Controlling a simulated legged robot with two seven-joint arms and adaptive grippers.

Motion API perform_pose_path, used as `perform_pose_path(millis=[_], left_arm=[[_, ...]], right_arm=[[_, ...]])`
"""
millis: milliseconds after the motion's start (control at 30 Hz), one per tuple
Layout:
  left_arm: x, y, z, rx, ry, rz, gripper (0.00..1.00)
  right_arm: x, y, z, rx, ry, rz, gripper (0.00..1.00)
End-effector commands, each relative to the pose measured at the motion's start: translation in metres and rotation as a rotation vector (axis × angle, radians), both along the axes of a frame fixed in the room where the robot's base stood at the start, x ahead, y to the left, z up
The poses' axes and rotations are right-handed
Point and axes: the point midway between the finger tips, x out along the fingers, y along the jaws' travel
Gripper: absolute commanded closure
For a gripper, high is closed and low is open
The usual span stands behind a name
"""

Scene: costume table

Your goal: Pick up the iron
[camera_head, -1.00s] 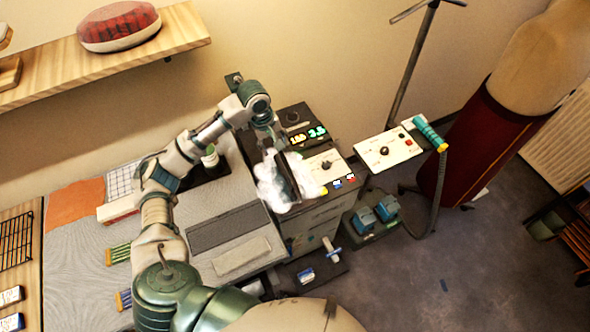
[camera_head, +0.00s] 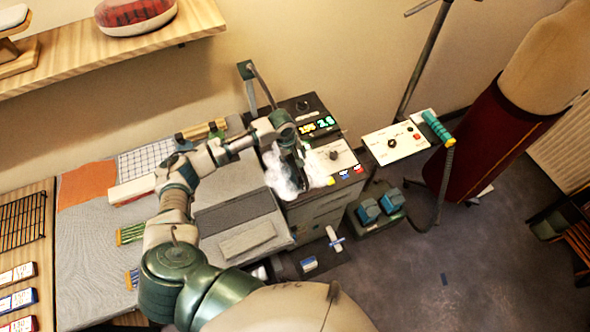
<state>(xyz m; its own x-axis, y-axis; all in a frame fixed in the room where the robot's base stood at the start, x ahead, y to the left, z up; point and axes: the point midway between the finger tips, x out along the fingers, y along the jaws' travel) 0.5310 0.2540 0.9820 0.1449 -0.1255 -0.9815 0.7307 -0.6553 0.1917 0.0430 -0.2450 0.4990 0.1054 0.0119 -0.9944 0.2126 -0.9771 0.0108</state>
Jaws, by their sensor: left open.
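My left arm comes in from the lower left and reaches over the ironing station. My left gripper (camera_head: 294,152) points down at the station's left side, its fingers partly hidden by my wrist and white steam. It is open. A dark shape that appears to be the iron (camera_head: 300,177) stands in the steam just below the fingers. Most of its outline is hidden, and I cannot tell whether the fingers touch it. The station (camera_head: 335,155) has a lit display, a knob and coloured buttons. My right gripper is not in view.
A grey pressing board (camera_head: 235,215) lies left of the station. A white control panel (camera_head: 393,143) with a teal-handled hose tool (camera_head: 437,128) stands right. Teal pedals (camera_head: 380,207) sit on the floor below. A wooden shelf (camera_head: 120,50) is upper left, a dress form (camera_head: 480,140) far right.

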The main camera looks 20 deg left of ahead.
Motion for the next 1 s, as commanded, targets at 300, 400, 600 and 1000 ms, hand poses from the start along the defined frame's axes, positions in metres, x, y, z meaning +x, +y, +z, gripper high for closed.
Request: perform_pose_path(millis=[300,400,600,1000], left_arm=[[0.003,0.001,-0.018,0.0,0.0,0.002,0.39],[0.003,0.0,-0.017,0.001,-0.001,0.002,0.47],[0.003,-0.001,-0.017,0.002,0.0,0.001,0.97],[0.004,-0.001,-0.014,0.0,-0.005,0.002,1.0]], right_arm=[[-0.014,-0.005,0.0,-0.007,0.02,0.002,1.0],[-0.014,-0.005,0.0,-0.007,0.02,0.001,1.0],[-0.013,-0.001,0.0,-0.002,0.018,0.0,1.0],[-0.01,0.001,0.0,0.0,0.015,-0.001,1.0]])
